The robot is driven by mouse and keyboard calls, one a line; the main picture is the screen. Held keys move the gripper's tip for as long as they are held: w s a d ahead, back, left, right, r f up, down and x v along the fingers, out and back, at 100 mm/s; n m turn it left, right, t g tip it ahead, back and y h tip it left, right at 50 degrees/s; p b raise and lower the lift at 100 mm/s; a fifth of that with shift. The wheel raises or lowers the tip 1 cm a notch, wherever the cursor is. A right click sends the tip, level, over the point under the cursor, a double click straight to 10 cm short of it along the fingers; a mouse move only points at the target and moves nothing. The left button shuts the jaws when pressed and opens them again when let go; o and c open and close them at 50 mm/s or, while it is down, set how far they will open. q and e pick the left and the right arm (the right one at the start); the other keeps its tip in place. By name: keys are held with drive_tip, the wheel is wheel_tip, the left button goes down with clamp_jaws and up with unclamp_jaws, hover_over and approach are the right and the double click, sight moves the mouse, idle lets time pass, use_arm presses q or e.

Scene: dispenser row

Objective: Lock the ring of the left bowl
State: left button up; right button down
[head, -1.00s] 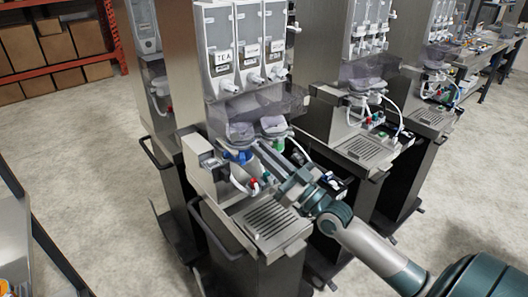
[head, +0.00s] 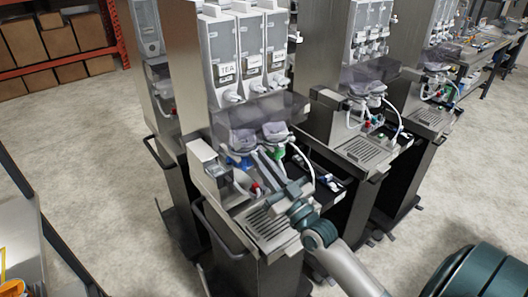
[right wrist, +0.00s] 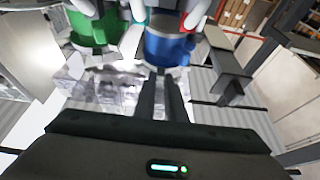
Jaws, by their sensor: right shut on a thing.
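The left bowl (head: 241,139) is a clear bowl under the dispenser. Its blue ring (head: 238,160) sits at its base and shows large in the right wrist view (right wrist: 168,50). The right bowl (head: 275,131) beside it has a green ring (head: 277,153), also in the right wrist view (right wrist: 92,34). My right gripper (head: 262,160) reaches in from the lower right. In the right wrist view its two fingers (right wrist: 162,80) are close together, with their tips at the edge of the blue ring. The part between the tips is too small to make out. My left gripper is not in view.
A steel drip tray (head: 268,222) lies below the bowls. A red-tipped spout (head: 257,187) and white hoses (head: 303,165) are close to my right gripper. Tea canisters (head: 222,62) stand above. Similar dispensers (head: 365,110) stand to the right.

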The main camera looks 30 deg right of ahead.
drive_tip(key=shift+a+r+m+h+p, duration=0.1)
drive_tip(key=shift+a+m+h+p, duration=0.25)
drive_tip(key=shift+h+p, duration=0.35)
drive_tip(key=shift+a+r+m+h+p, duration=0.15)
drive_tip(key=shift+m+h+p, duration=0.25)
drive_tip(key=shift+h, duration=0.5)
drive_tip(key=shift+a+f+m+h+p, duration=0.1)
drive_tip(key=shift+a+m+h+p, duration=0.35)
drive_tip(key=shift+h, duration=0.35)
drive_tip(key=shift+w+a+m+g+h+p, duration=0.1)
drive_tip(key=shift+a+m+g+h+p, duration=0.3)
drive_tip(key=shift+h, duration=0.55)
drive_tip(key=shift+w+a+m+g+h, duration=0.1)
drive_tip(key=shift+a+m+h, duration=0.15)
drive_tip(key=shift+m+h, duration=0.55)
drive_tip(key=shift+h, duration=0.35)
drive_tip(key=c, duration=1.8)
unclamp_jaws()
drive_tip(key=shift+f, duration=0.2)
